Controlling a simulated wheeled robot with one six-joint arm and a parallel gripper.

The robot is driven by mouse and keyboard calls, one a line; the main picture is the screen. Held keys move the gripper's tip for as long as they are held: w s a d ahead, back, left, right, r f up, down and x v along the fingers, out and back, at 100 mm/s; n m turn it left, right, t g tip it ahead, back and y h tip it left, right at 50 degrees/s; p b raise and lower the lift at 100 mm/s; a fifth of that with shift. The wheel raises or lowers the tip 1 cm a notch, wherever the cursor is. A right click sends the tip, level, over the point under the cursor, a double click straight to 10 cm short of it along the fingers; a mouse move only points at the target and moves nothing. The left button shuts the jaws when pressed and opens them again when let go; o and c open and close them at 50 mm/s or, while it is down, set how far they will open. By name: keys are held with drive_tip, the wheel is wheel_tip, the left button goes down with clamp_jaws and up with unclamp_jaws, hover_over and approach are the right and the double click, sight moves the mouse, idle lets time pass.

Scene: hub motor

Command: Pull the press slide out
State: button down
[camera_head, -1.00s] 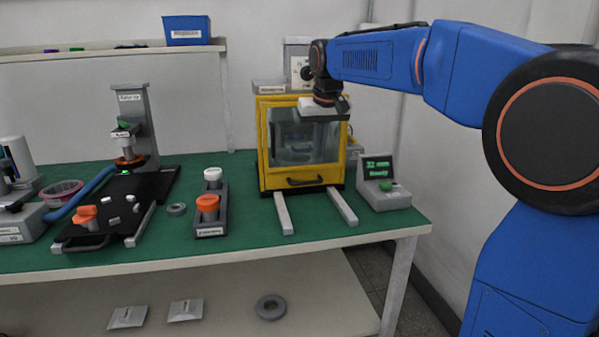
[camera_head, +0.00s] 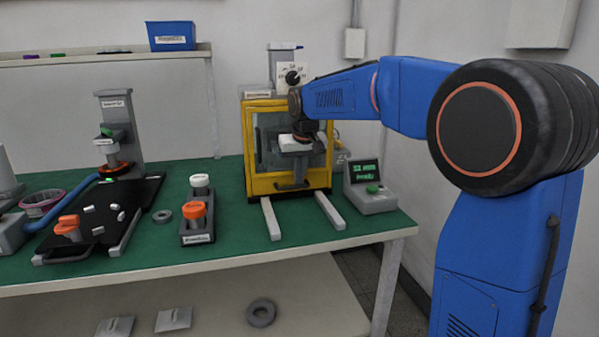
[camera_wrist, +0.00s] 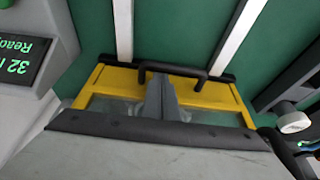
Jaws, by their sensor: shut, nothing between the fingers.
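The press is a yellow-framed box (camera_head: 249,150) with a clear window at the back right of the green bench. A black bar handle runs low across its front and shows in the wrist view (camera_wrist: 190,71). Two pale rails (camera_head: 271,218) extend from under the press towards the bench's front edge. I cannot pick out the slide itself from the frame. My gripper (camera_head: 293,183) points down in front of the window, close to the handle. Its fingers are shut and empty in the wrist view (camera_wrist: 160,88), with tips beside the handle bar; contact is unclear.
A grey console (camera_head: 371,190) with a green display stands right of the press. A holder with an orange-capped part (camera_head: 195,213) and a grey ring (camera_head: 163,215) lie to the left. A black fixture tray (camera_head: 135,192) stands farther left. Bench between rails is clear.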

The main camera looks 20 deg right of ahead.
drive_tip(key=shift+s, duration=0.15)
drive_tip(key=s, duration=1.8)
drive_tip(key=shift+s, duration=0.2)
drive_tip(key=shift+r, duration=0.1)
